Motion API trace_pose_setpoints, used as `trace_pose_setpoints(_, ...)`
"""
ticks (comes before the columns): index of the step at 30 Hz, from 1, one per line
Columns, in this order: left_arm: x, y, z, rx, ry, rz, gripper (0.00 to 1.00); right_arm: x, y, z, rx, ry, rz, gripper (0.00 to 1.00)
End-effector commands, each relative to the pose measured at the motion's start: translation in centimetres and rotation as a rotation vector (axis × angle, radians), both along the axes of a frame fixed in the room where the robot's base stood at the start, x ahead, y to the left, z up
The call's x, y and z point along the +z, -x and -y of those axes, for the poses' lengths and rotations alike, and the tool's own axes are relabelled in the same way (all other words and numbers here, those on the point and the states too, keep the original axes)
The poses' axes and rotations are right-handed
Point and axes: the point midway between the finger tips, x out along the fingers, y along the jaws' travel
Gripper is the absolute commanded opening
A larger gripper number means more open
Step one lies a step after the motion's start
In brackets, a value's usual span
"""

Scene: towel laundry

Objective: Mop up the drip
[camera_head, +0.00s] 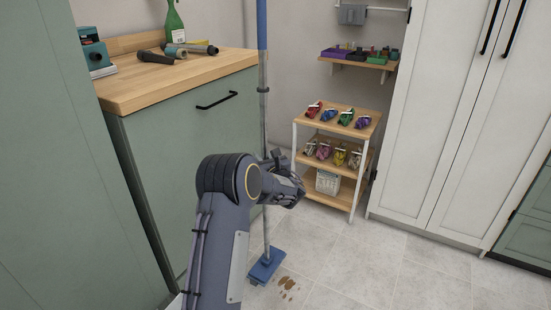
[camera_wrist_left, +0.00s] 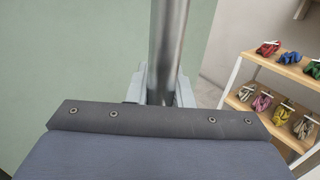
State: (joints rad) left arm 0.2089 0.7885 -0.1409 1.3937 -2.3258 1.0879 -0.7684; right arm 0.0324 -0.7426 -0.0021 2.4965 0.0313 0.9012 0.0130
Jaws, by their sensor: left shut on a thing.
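A mop stands upright in the head view, with a blue upper pole (camera_head: 262,25), a grey metal lower pole and a flat blue head (camera_head: 265,266) on the floor. Brown drip spots (camera_head: 287,287) lie on the tiles just right of the mop head. My left gripper (camera_head: 272,170) is shut on the mop pole, partly hidden by my own wrist. In the left wrist view the metal pole (camera_wrist_left: 167,50) runs between the gripper's fingers (camera_wrist_left: 163,85). My right gripper is in neither view.
A green cabinet (camera_head: 190,150) with a wooden top stands left of the mop, holding a spray bottle (camera_head: 174,22) and tools. A wooden shelf cart (camera_head: 340,128) with several coloured bundles stands behind. White cupboards (camera_head: 430,120) are at right. The floor (camera_head: 390,265) at front right is clear.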

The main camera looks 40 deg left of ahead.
Motion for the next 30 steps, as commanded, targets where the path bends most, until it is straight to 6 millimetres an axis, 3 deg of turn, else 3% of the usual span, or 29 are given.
trace_pose_setpoints(3, -0.6, 0.1, -0.9, 0.012, -0.002, 0.003, 0.0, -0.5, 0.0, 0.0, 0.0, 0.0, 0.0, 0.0)
trace_pose_setpoints(11, -1.7, 0.1, -1.0, 0.013, -0.001, 0.003, 0.0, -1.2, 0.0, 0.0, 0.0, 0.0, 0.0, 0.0)
trace_pose_setpoints(30, -8.4, 0.1, -1.0, 0.013, -0.001, 0.003, 0.0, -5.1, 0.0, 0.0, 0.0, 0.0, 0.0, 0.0)
